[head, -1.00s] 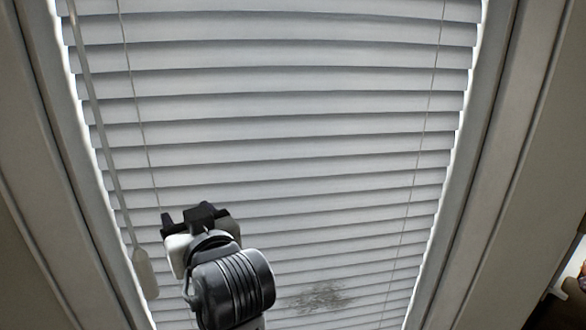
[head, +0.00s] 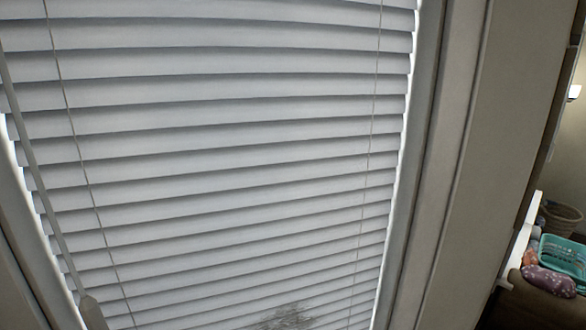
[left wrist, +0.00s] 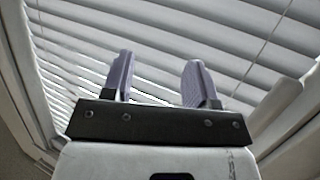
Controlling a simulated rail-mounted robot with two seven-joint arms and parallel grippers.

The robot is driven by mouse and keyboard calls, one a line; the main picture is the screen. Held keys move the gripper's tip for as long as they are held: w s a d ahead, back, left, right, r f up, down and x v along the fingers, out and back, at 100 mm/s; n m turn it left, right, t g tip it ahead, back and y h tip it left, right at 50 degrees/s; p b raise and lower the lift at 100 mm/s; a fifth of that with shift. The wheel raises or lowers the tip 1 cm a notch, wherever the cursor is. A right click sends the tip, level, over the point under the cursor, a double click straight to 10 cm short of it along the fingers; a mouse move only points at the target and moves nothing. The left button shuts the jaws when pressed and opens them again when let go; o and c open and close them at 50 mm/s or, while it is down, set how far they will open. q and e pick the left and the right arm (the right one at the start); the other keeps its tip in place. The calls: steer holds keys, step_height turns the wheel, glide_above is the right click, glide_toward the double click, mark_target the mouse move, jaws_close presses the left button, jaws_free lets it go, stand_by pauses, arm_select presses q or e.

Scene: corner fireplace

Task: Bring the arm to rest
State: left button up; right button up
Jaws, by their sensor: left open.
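My left gripper (left wrist: 160,84) shows in the left wrist view, its two pale purple fingers apart with nothing between them. The white slatted blind (head: 220,130) lies beyond the fingers in that view; how far off it is I cannot tell. Neither arm shows in the head view now. My right gripper is in no view.
The blind fills most of the head view, with a grey frame (head: 440,150) on its right and a tilt wand (head: 92,312) at lower left. A dark smudge (head: 288,318) shows low on the slats. At far right are a teal basket (head: 562,254), a wicker basket (head: 562,216) and a purple spotted cushion (head: 549,281).

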arm_select(q)
steer(key=s+a+f+g+p, duration=0.1)
steer(key=s+f+g, duration=0.2)
steer(key=s+f, duration=0.6)
steer(key=s+a+f+m+g+p, duration=0.1)
steer(key=s+f+g, duration=0.3)
steer(key=s+f, duration=0.5)
steer(key=s+a+f+g+y+p, duration=0.1)
steer(key=s+a+f+g+p, duration=0.1)
steer(key=s+f, duration=0.7)
steer(key=shift+s+a+f+m+g+p, duration=0.15)
steer(key=shift+s+a+m+g+p, duration=0.2)
steer(key=shift+s+a+m+g, duration=0.25)
